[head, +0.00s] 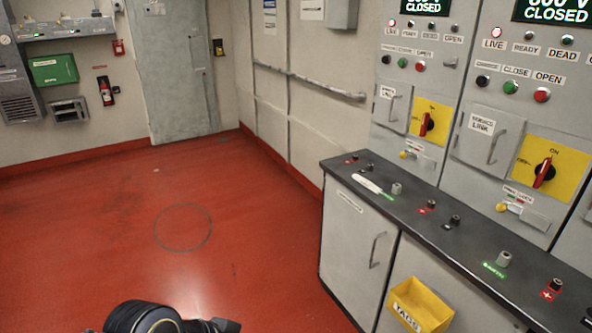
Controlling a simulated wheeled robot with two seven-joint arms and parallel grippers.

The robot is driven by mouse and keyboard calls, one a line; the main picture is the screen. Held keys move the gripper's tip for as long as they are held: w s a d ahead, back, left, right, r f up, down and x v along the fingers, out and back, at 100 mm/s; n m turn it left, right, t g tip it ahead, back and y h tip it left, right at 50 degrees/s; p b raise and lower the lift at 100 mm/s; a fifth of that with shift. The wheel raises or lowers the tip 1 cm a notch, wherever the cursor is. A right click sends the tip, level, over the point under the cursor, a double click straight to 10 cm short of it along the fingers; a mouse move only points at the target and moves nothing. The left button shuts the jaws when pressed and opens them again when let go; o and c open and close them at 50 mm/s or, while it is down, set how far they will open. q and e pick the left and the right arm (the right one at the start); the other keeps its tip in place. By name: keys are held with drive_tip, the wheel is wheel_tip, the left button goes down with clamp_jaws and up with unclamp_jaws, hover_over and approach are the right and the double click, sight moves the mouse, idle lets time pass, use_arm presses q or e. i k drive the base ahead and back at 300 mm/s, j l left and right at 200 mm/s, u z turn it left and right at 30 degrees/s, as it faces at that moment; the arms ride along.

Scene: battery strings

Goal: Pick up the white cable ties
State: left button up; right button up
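A slim white bundle (367,184), which looks like the white cable ties, lies on the dark counter top (450,243) near its far left end. It lies slantwise, with a small green label showing at its right end and a grey terminal post (397,188) just beyond that. The single ties cannot be made out at this size. No gripper fingertips show in the head view. Only a dark, rounded part of one of my arms shows at the bottom edge, left of centre, far from the bundle.
Grey cabinets with switches and lights rise behind the counter. Several terminal posts (503,258) stand along it. A yellow tags bin (419,305) hangs on its front, beside a door handle (376,250). The red floor (240,240) left of the counter is clear.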

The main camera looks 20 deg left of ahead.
sight(365, 183)
drive_tip(key=i+j+u, duration=0.15)
drive_tip(key=u, duration=0.2)
drive_tip(key=i+u, duration=0.25)
drive_tip(key=i, duration=0.35)
drive_tip(key=i+l+u, duration=0.1)
drive_tip(key=i+u, duration=0.15)
drive_tip(key=i, duration=0.4)
drive_tip(key=i+l+u, duration=0.25)
drive_tip(key=i, duration=0.35)
